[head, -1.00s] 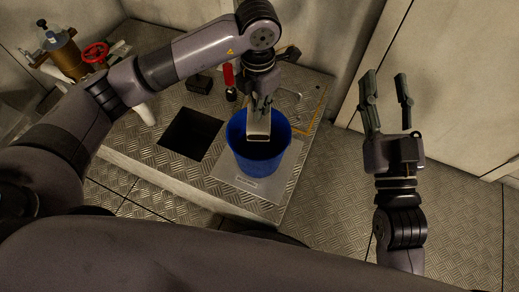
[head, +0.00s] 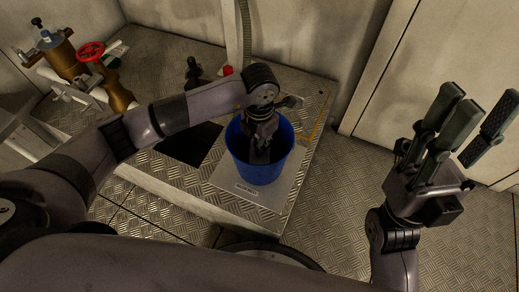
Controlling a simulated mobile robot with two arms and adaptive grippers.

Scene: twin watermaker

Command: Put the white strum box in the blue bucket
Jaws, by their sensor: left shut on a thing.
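The blue bucket (head: 272,172) stands upright on a labelled plate on the raised metal platform. My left gripper (head: 261,155) reaches down from above into the bucket, its fingers inside the rim. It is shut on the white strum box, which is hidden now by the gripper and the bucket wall. My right gripper (head: 476,112) is open and empty, raised at the right with its fingers pointing up, well away from the bucket.
A dark square opening (head: 190,146) lies in the platform left of the bucket, partly behind my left arm. A brass strainer (head: 60,52) and a red handwheel valve (head: 91,51) stand at the upper left. A pale wall and door panels close off the right.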

